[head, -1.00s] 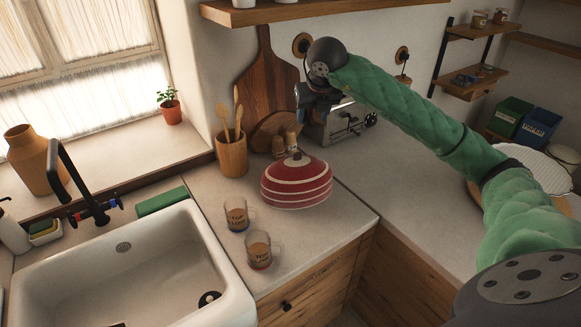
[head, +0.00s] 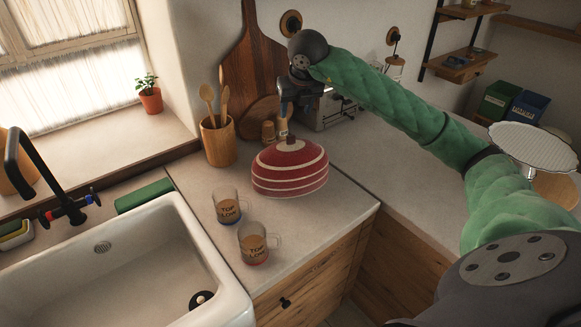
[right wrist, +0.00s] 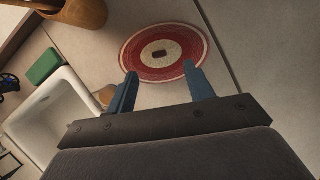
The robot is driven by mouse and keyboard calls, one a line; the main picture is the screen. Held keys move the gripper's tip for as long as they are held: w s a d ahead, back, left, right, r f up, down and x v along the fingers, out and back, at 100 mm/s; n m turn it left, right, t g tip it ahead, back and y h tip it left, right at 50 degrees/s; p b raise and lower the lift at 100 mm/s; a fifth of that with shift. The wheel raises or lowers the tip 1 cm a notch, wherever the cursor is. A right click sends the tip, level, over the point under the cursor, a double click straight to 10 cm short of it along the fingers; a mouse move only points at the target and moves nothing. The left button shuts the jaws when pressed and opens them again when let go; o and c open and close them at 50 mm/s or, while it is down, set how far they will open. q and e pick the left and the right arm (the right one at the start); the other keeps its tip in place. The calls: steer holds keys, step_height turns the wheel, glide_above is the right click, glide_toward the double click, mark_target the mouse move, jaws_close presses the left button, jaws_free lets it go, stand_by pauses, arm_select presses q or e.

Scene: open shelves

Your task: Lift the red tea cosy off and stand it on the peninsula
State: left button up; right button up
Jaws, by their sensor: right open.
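The red tea cosy (head: 290,172), domed with pale stripes and a small dark knob on top, stands on the counter behind two glass mugs. My right gripper (head: 285,122) points down just above and behind the cosy's top in the head view. In the right wrist view the cosy (right wrist: 163,66) shows from above, its knob beyond the two blue fingertips. The right gripper (right wrist: 160,74) is open, with nothing between its fingers. Whatever the cosy covers is hidden. My left gripper is not in view.
Two glass mugs (head: 253,245) stand in front of the cosy, beside the white sink (head: 120,270). A wooden utensil pot (head: 218,142), boards (head: 250,75) and a metal machine (head: 335,112) stand behind. The counter to the right (head: 400,190) has bare room.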

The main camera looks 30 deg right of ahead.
mark_target(291, 136)
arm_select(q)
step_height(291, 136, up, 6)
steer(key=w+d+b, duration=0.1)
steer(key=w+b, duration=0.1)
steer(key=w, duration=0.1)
arm_select(e)
steer(key=shift+s+f+p+x, duration=0.15)
steer(key=shift+p+x, duration=0.1)
steer(key=shift+x, duration=0.7)
steer(key=shift+s+p+x, duration=0.2)
steer(key=shift+x, duration=0.7)
steer(key=shift+s+f+p+x, duration=0.15)
steer(key=shift+p+x, duration=0.1)
steer(key=shift+x, duration=0.7)
steer(key=p+x, duration=0.2)
steer(key=x, duration=0.1)
steer(key=shift+w+a+f+p, duration=0.1)
steer(key=shift+a+f+p, duration=0.05)
steer(key=shift+a+p, duration=0.2)
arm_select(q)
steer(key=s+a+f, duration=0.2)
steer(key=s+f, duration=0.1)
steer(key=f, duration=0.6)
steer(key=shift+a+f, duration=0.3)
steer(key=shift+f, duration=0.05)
arm_select(e)
steer(key=shift+x, duration=0.75)
